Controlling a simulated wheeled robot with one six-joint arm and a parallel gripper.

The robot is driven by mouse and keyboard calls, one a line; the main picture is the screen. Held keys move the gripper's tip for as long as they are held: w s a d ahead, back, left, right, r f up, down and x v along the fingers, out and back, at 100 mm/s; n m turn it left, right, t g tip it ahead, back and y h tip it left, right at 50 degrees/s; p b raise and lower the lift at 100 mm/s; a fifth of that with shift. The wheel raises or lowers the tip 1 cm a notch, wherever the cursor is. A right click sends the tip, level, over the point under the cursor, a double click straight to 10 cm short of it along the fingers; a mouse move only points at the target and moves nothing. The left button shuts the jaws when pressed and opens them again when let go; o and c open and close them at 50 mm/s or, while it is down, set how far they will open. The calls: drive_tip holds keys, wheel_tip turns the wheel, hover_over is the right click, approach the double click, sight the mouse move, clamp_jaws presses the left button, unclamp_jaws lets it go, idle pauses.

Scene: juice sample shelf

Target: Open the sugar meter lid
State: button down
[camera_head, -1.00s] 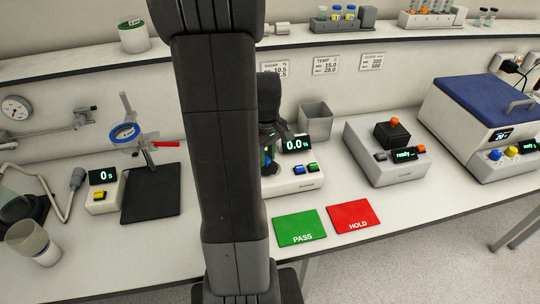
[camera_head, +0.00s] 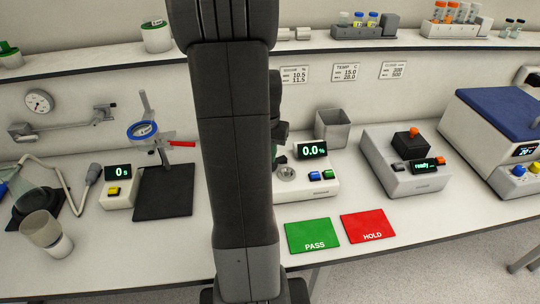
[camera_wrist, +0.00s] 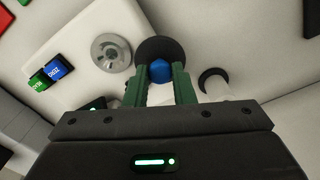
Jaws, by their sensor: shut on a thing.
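The sugar meter (camera_head: 310,190) is a white box with a 0.0% display and blue and green buttons, right of my arm in the head view. Its round silver well (camera_head: 287,174) is uncovered; the well also shows in the wrist view (camera_wrist: 111,52). My gripper (camera_wrist: 158,76) has its green fingers closed on the blue knob (camera_wrist: 161,71) of a black disc (camera_wrist: 152,48), which appears to be the lid. The disc is beside the well, not over it. In the head view my arm hides most of the gripper and the disc.
Green PASS (camera_head: 313,235) and red HOLD (camera_head: 367,226) mats lie in front. A grey bin (camera_head: 333,128) stands behind the meter, and a "ready" device (camera_head: 405,175) to the right. A black pad (camera_head: 164,190) and stand are left. A shelf (camera_head: 230,47) runs above.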

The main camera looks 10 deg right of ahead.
drive_tip(key=shift+w+a+r+m, duration=0.15)
drive_tip(key=shift+w+m, duration=0.5)
drive_tip(key=shift+m, duration=0.65)
drive_tip(key=c, duration=1.2)
unclamp_jaws()
wheel_tip(320, 180, up, 14)
drive_tip(key=b, duration=0.1)
drive_tip(key=shift+f, duration=0.2)
